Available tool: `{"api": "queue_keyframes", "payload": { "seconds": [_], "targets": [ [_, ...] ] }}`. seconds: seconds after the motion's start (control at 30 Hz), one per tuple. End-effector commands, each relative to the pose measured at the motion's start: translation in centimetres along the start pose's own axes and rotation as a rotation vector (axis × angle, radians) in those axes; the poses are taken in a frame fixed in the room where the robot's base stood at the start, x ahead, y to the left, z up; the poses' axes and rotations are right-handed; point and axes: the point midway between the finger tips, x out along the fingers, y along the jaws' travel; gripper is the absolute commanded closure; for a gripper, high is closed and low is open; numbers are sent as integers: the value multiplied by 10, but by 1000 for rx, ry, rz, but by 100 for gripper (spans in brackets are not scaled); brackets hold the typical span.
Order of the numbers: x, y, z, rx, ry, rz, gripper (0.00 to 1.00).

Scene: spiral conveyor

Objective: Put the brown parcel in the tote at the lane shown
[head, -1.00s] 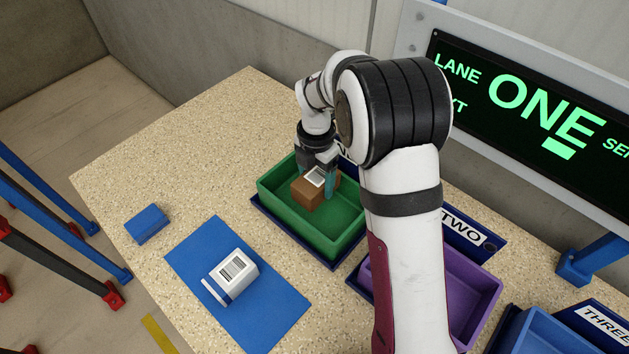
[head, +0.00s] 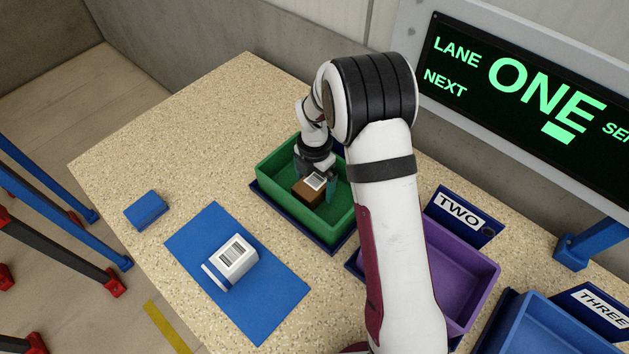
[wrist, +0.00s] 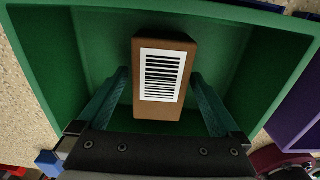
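The brown parcel (head: 308,193), a small box with a white barcode label, is inside the green tote (head: 277,203). In the wrist view the parcel (wrist: 164,112) appears low in the tote (wrist: 50,50), label up. My gripper (head: 317,183) reaches down into the tote. Its two teal fingers (wrist: 160,80) stand on either side of the parcel, with a narrow green gap showing at the left finger, so it looks open around the parcel. The lane sign (head: 530,90) reads LANE ONE in green letters.
A blue block (head: 146,210) lies at the table's left. A purple tote (head: 470,265) by sign TWO and a blue tote (head: 535,335) by sign THREE stand at the right. The tote walls surround my gripper closely.

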Motion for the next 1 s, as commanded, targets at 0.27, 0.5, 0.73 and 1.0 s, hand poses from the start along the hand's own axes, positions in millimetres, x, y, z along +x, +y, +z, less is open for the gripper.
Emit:
{"api": "queue_keyframes", "payload": {
  "seconds": [0.27,0.5,0.73,1.0],
  "targets": [
    [-37,1,1,1,-3,4,0],
    [-101,1,0,0,-2,3,0],
    [-123,0,0,0,0,-1,0],
    [-190,-89,-52,987,54,6,0]
  ]
}}
